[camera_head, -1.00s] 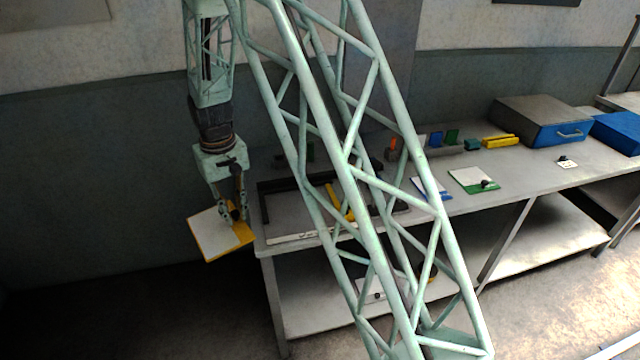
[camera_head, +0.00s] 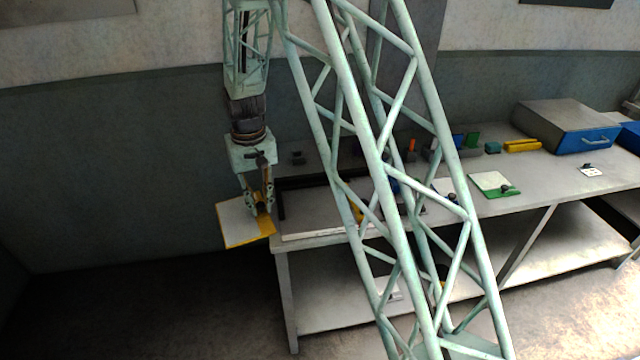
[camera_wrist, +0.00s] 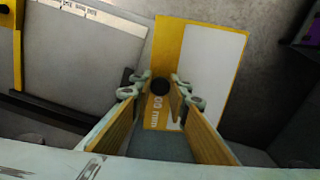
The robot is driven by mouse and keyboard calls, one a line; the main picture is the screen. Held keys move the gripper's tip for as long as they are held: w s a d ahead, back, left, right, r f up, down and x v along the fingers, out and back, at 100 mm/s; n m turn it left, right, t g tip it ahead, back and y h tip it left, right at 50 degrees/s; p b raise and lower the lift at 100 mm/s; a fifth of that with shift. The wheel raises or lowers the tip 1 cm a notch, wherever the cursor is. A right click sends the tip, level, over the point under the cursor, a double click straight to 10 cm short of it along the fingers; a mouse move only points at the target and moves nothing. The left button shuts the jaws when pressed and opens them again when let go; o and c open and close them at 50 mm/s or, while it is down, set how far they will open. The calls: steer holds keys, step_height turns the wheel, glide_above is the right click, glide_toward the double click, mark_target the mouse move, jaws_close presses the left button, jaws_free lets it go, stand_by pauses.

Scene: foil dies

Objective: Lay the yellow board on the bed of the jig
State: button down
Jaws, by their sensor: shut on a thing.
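The yellow board (camera_head: 234,236) has a pale sheet on its face and a yellow margin; it hangs at the left end of the bench, over or just past the edge. My gripper (camera_head: 262,207) is shut on it. In the wrist view, my gripper (camera_wrist: 160,92) has its fingers either side of a black knob (camera_wrist: 160,86) on the yellow margin of the board (camera_wrist: 166,44). The jig has a flat grey bed (camera_head: 312,210) with a dark rail along the back and a white scale strip along the front. In the wrist view its bed (camera_wrist: 85,50) lies left of the board.
My lattice arm crosses the middle of the head view and hides part of the bench. A green-edged board (camera_head: 492,183), a yellow block (camera_head: 522,146) and a blue-fronted box (camera_head: 570,128) stand further right. A shelf (camera_head: 340,300) is below the bench.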

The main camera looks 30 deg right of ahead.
steer(key=s+d+r+m+p, duration=0.1)
steer(key=d+r+m+p, duration=0.15)
steer(key=d+m, duration=0.65)
steer(key=m+p, duration=0.3)
steer(key=m, duration=0.9)
glide_above(320, 213)
steer(key=shift+r, duration=0.3)
steer(key=shift+n+b, duration=0.3)
steer(key=shift+b, duration=0.4)
steer(key=shift+t, duration=0.3)
steer(key=shift+f+b, duration=2.45)
steer(key=shift+f, duration=1.4)
steer(key=shift+f+b, duration=0.35)
steer(key=shift+f, duration=0.2)
steer(key=c, duration=2.4)
jaws_free()
